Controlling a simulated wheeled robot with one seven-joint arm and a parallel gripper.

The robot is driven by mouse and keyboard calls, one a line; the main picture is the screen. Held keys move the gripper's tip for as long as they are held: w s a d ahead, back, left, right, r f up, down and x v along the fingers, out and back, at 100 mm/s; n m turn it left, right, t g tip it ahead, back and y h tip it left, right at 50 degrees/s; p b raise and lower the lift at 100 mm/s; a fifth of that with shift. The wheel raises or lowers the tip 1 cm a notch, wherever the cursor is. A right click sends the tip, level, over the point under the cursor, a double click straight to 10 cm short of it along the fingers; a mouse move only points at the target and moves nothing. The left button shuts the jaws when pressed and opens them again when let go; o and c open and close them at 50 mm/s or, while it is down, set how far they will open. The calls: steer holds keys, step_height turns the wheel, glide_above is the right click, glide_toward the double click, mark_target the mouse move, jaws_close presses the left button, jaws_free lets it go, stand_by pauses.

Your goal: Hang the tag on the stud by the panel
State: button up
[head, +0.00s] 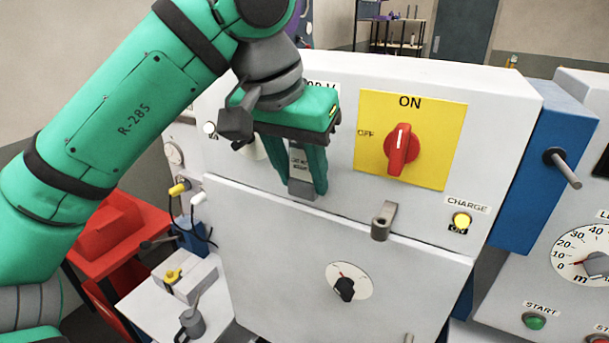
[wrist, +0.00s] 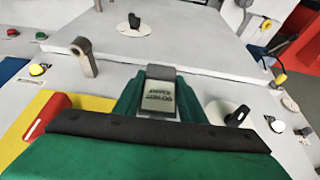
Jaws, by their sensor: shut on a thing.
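The tag (head: 299,164) is a small pale plate with dark lettering and a grey end (head: 302,188). My gripper (head: 304,191) is shut on it, one green finger on each side, in front of the white cabinet's upper face. The wrist view shows the tag (wrist: 158,98) between the fingers (wrist: 160,75), its lettering upside down. The yellow panel (head: 440,165) with a red switch knob (head: 402,150) is right of my gripper.
A grey bracket (head: 382,222) juts out below the yellow panel. A dark rod (head: 563,167) sticks out from the blue box (head: 530,195) at right. A dial (head: 345,288) sits on the lower door. A red table (head: 118,238) and cables are at left.

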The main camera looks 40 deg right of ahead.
steer(key=shift+s+a+r, duration=0.15)
steer(key=shift+a, duration=0.25)
steer(key=a, duration=0.1)
steer(key=s+a, duration=0.1)
steer(key=a, duration=0.1)
steer(key=s+a, duration=0.1)
steer(key=shift+a+r, duration=0.25)
steer(key=shift+w, duration=0.2)
